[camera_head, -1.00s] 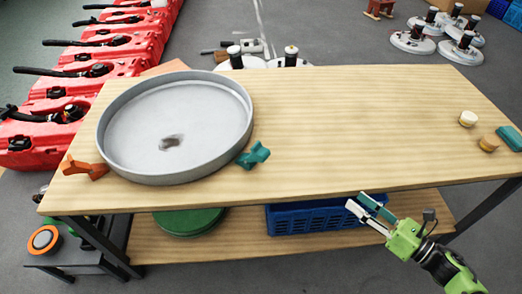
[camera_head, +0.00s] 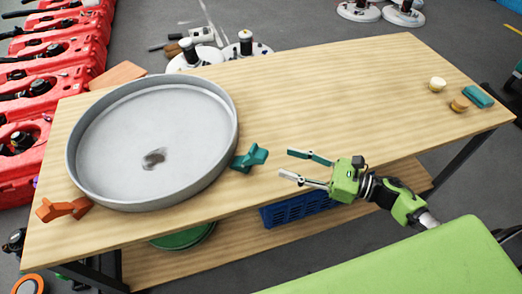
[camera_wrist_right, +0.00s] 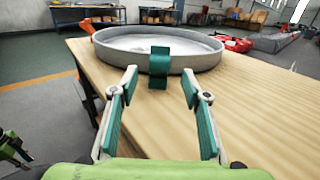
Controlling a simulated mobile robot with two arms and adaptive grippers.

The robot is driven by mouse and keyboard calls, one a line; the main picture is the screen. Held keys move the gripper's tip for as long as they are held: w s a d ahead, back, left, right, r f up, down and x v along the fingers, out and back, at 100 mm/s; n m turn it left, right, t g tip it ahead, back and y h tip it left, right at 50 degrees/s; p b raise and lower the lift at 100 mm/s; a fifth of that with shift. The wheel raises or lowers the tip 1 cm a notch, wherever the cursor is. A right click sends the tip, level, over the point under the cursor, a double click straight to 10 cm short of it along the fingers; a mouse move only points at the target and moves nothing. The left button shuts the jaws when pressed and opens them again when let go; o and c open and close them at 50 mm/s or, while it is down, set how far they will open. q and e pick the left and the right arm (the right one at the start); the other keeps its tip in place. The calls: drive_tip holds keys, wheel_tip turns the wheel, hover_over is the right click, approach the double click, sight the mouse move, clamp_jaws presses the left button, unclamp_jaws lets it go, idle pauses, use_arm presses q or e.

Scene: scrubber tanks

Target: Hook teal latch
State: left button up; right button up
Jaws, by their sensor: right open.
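The teal latch (camera_head: 250,158) sits at the right side of the round grey pan (camera_head: 180,200) on the wooden table. In the right wrist view the teal latch (camera_wrist_right: 159,66) stands against the pan's near rim, straight ahead between the fingers. My right gripper (camera_head: 289,164) is open and empty, just right of the latch and apart from it, near the table's front edge. Its open fingers also show in the right wrist view (camera_wrist_right: 160,82). An orange latch (camera_head: 63,209) is at the pan's left side.
A cream knob (camera_head: 437,84), a tan knob (camera_head: 459,104) and a teal block (camera_head: 479,96) lie at the table's right end. A blue crate (camera_head: 300,208) is on the lower shelf. The tabletop (camera_head: 340,100) between is clear.

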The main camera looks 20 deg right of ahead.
sight(266, 155)
drive_tip(key=p+x, duration=0.1)
drive_tip(key=x, duration=0.7)
drive_tip(key=shift+p, duration=0.35)
drive_tip(key=shift+w+a, duration=0.3)
drive_tip(key=shift+a, duration=0.05)
use_arm(q)
drive_tip(key=shift+w+a+r, duration=0.3)
drive_tip(key=shift+r, duration=0.25)
drive_tip(key=shift+w+a+r, duration=0.25)
drive_tip(key=shift+a+r, duration=0.05)
drive_tip(key=shift+r, duration=0.2)
use_arm(e)
drive_tip(key=c, duration=1.2)
use_arm(q)
drive_tip(key=shift+d, duration=0.15)
use_arm(e)
clamp_jaws()
